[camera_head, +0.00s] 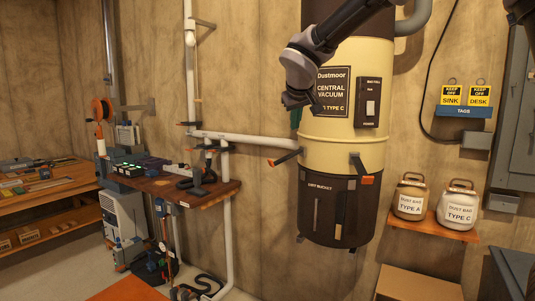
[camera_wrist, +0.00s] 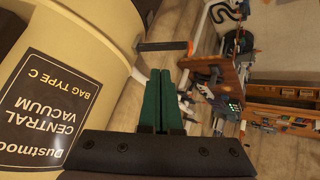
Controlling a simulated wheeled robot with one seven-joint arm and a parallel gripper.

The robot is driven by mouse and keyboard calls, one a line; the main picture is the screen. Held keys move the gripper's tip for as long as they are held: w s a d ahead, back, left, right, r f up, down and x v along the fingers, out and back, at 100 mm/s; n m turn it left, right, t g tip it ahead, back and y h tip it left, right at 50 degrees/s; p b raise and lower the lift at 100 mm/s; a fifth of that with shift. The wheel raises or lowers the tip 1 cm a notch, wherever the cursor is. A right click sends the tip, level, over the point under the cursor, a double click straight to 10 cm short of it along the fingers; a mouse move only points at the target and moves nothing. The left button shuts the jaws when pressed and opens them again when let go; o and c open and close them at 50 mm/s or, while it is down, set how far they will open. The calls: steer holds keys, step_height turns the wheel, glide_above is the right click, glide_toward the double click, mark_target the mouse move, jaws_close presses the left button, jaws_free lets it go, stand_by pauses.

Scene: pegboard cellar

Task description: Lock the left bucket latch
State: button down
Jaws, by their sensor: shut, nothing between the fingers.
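The left bucket latch (camera_head: 287,158) is a dark lever with an orange tip. It sticks out to the left of the vacuum canister (camera_head: 345,110), at the seam above the dark dirt bucket (camera_head: 327,210). In the wrist view, a dark bar that looks like this latch (camera_wrist: 160,46) stands out from the cream canister (camera_wrist: 95,45), just beyond my fingertips. The right latch (camera_head: 358,165), also orange-tipped, is on the bucket's front right. My gripper (camera_head: 295,127) has green fingers, shut and empty, beside the canister's left side above the left latch. The fingers also show in the wrist view (camera_wrist: 160,72).
A white pipe (camera_head: 245,140) runs along the wall behind the left latch. A wooden workbench (camera_head: 190,192) with tools stands to the left. Two dust bag jars (camera_head: 410,197) (camera_head: 457,206) sit on a shelf at right. Open room lies left of the canister.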

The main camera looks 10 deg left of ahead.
steer(key=a+f+n, duration=0.2)
steer(key=a, duration=0.7)
steer(key=shift+w+a+t+y, duration=0.25)
steer(key=shift+w+t+y, duration=0.05)
steer(key=shift+w+y, duration=0.1)
steer(key=w+f, duration=0.8)
steer(key=f, duration=0.2)
steer(key=shift+a+f, duration=0.15)
steer(key=shift+a, duration=0.15)
steer(key=shift+s+a+f, duration=0.1)
